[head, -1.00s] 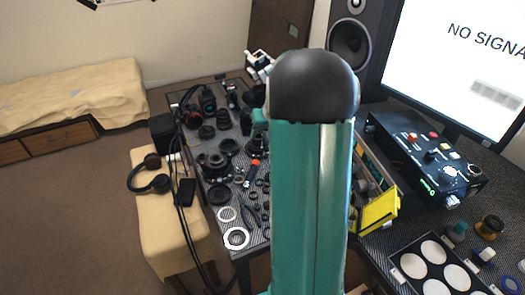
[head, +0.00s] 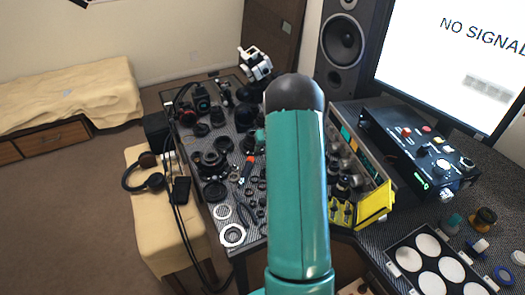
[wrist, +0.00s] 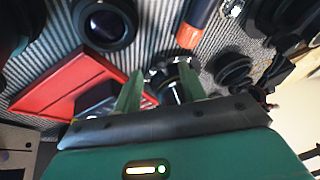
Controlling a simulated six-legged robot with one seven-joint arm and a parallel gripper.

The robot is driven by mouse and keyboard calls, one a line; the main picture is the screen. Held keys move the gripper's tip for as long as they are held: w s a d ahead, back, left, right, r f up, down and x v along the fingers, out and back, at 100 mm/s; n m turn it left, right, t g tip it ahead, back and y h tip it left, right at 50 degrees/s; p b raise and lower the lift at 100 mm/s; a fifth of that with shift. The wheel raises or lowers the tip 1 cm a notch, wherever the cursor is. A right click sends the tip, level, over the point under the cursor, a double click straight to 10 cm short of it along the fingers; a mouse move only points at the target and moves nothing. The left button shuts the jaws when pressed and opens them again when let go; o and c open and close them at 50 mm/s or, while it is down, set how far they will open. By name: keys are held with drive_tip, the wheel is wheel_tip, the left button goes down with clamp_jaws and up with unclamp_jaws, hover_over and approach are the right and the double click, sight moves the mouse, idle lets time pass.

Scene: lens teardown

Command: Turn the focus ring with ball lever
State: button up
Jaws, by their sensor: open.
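In the wrist view, my gripper (wrist: 160,76) has its two green fingers apart. A small dark round part with bright metal bits (wrist: 176,72) shows between and just beyond the fingertips, partly hidden by them. It may be the focus ring, but I cannot make out a ball lever. I cannot tell whether the fingers touch it. In the head view, my own arm hides the gripper and part of the table.
An orange-and-blue handle (wrist: 194,24), a dark lens ring (wrist: 105,24), a red tray (wrist: 72,82) and black stacked rings (wrist: 233,70) crowd the gripper. In the head view are a yellow part (head: 374,206), a control box (head: 418,150) and a monitor (head: 455,60).

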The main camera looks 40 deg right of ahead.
drive_tip(key=shift+x, duration=1.2)
clamp_jaws()
drive_tip(key=shift+w+a+m+h, duration=0.2)
drive_tip(key=shift+a+m+h, duration=0.1)
drive_tip(key=shift+a+m, duration=0.3)
drive_tip(key=shift+d, duration=0.1)
unclamp_jaws()
